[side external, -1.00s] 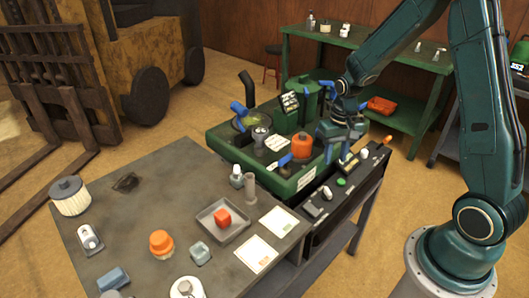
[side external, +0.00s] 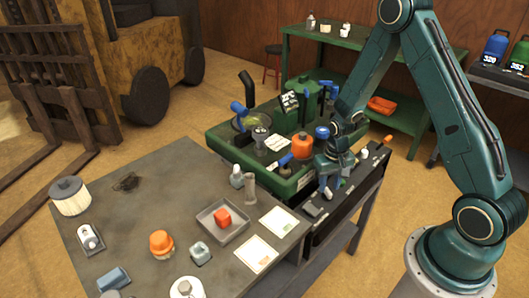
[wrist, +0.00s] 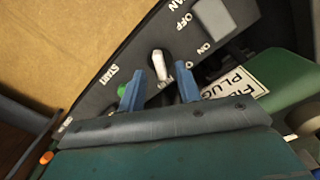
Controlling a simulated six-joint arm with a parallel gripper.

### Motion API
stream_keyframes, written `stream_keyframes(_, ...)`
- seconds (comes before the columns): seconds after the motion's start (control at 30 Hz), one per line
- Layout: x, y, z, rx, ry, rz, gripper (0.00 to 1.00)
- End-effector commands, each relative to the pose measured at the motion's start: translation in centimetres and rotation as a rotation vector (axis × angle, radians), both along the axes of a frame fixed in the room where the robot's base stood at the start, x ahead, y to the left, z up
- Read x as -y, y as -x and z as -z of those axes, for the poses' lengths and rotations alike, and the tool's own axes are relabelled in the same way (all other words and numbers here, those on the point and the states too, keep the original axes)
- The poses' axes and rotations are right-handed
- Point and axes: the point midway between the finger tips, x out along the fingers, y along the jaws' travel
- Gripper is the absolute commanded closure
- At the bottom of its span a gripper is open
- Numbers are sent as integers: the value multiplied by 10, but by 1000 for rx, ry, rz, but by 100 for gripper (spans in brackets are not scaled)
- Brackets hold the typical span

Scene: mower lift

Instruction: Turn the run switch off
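A switch with a white lever (wrist: 158,66) stands on the black control panel (wrist: 97,92). In the wrist view its lever shows between my gripper's fingertips, and I cannot tell whether they touch it. Printed OFF and ON labels lie up and right of it. No RUN label is readable. My gripper (wrist: 160,76) is open, its two blue fingers on either side of the lever. In the side view my gripper (side external: 327,186) is low over the panel (side external: 345,205), and it hides the switch there.
A green START button (wrist: 122,90) sits left of the lever. A grey block (wrist: 213,18) is at the panel's upper right. The green machine (side external: 235,155) adjoins the panel. The grey table (side external: 130,210) holds a tray (side external: 208,228) with a red block and several loose parts.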

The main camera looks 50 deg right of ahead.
Motion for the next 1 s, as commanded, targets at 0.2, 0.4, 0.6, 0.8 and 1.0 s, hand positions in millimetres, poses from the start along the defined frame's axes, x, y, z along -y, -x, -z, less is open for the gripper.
stream_keyframes(0.2,0,0,14,-1,-1,0,66)
stream_keyframes(0.4,0,0,18,0,0,0,66)
stream_keyframes(0.6,0,0,18,0,0,0,66)
stream_keyframes(0.8,0,0,18,0,0,0,100)
stream_keyframes(1.0,0,0,17,0,0,-3,100)
